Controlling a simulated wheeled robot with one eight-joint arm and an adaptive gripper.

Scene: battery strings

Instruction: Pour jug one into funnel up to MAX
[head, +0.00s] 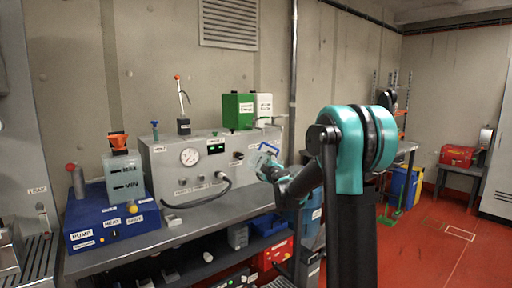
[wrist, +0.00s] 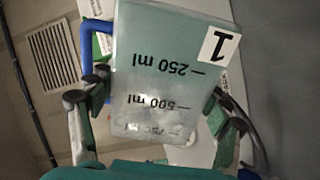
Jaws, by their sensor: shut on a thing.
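Jug one (wrist: 165,55), a translucent container with a black "1" label, ml marks and a blue handle, is between my gripper's fingers (wrist: 160,108) in the wrist view. My gripper (head: 270,170) is shut on it. In the head view the jug (head: 262,157) is small, looks tilted, and is held in front of the grey panel's right part. Its liquid level is hard to tell. The orange funnel (head: 118,140) sits on a clear tank (head: 124,186) with MAX and MIN marks, at the left, well apart from the jug. The tank's level is unclear.
The tank stands on a blue pump box (head: 112,226). A grey panel (head: 200,150) with a gauge and hose stands between it and my gripper. A green container (head: 237,110) and a white one (head: 263,106) are on top. The bench front (head: 190,228) is mostly clear.

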